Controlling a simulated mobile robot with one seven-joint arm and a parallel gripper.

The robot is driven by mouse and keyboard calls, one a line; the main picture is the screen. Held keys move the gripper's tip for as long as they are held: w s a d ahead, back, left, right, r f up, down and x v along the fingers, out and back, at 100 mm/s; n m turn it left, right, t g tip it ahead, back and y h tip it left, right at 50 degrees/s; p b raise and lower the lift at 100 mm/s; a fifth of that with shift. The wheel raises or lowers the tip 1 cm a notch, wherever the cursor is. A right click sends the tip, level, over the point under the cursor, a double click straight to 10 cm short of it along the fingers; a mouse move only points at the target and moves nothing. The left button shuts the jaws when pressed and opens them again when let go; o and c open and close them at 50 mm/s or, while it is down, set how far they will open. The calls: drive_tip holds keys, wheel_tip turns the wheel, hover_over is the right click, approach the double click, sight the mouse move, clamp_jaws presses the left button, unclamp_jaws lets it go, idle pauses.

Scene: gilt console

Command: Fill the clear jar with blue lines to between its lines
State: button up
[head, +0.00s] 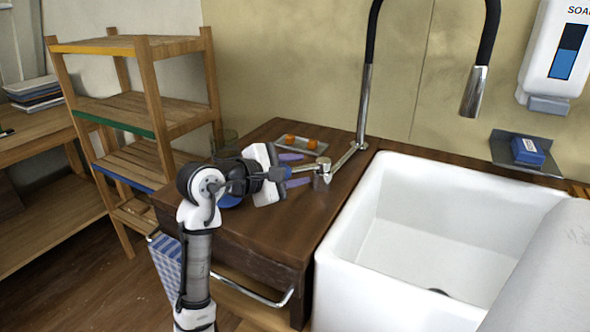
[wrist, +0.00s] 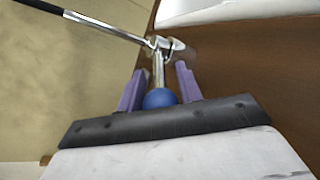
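My gripper (head: 294,170) is open, with its two purple fingers on either side of the blue ball knob (wrist: 160,98) of the tap's lever. The fingers stand wider than the knob in the head view, and the knob sits close to the palm in the wrist view. The metal tap (head: 364,110) has a black hose, and its spout (head: 473,92) hangs over the white sink (head: 400,175); I see no water flowing. A clear greenish glass vessel (head: 224,138) stands behind my arm, partly hidden; no blue lines can be made out on it.
A small tray (head: 318,148) with orange pieces lies behind my gripper. A blue object (head: 229,201) is mostly hidden by my arm on the wooden counter (head: 265,235). A soap dispenser (head: 556,55) and a shelf with a blue box (head: 527,150) are at right.

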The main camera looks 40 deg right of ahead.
clamp_jaws()
drive_tip(key=shift+r, duration=0.1)
drive_tip(key=p, duration=0.1)
drive_tip(key=s+n+t+p, duration=0.1)
drive_tip(key=shift+r+p, duration=0.2)
drive_tip(key=shift+p, duration=0.2)
drive_tip(key=shift+s+f+n+t+p, duration=0.1)
drive_tip(key=shift+s+n+t+p, duration=0.1)
drive_tip(key=shift+n+t+p, duration=0.45)
drive_tip(key=shift+s+f+t+p, duration=0.1)
drive_tip(key=shift+f+t+p, duration=0.15)
drive_tip(key=shift+t, duration=0.2)
